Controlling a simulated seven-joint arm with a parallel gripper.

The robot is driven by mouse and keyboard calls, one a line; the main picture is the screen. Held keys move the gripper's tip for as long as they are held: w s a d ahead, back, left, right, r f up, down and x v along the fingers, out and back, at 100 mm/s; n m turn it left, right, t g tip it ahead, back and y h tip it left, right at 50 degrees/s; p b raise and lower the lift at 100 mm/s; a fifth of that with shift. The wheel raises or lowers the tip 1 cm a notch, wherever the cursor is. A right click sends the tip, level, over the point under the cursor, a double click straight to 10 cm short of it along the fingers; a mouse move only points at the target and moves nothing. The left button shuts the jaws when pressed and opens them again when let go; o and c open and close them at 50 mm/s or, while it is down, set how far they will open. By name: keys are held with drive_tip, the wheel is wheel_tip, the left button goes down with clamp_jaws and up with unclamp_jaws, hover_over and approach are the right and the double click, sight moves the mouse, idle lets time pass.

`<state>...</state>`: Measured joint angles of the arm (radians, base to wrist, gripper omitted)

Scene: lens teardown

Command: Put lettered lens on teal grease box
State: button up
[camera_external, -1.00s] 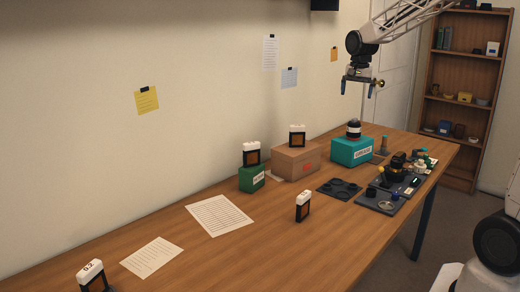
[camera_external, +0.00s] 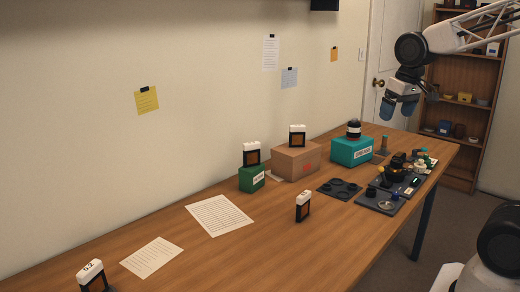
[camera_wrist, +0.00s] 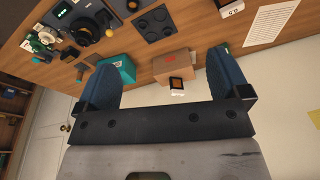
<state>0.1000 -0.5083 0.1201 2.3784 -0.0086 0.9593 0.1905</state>
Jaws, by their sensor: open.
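The teal grease box (camera_external: 350,152) stands on the table near the wall, with a white label on its front. The teal box also shows in the wrist view (camera_wrist: 124,66), partly hidden by a finger. My gripper (camera_external: 398,107) is open and empty, in the air to the right of the teal box and above it. Its spread blue fingers show in the wrist view (camera_wrist: 160,88) with nothing held between them.
A cardboard box (camera_external: 296,163) and a green box (camera_external: 252,178) each carry a black and white item. A dark tray (camera_external: 340,188) and cluttered dark mats (camera_external: 380,204) lie to the right. Another small item (camera_external: 303,206) stands alone.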

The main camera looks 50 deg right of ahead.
drive_tip(key=s+a+f+n, duration=0.2)
drive_tip(key=s+a+n, duration=0.1)
drive_tip(key=s, duration=0.5)
drive_tip(key=shift+a+f, duration=0.25)
drive_tip(key=shift+f, duration=0.15)
idle(0.7)
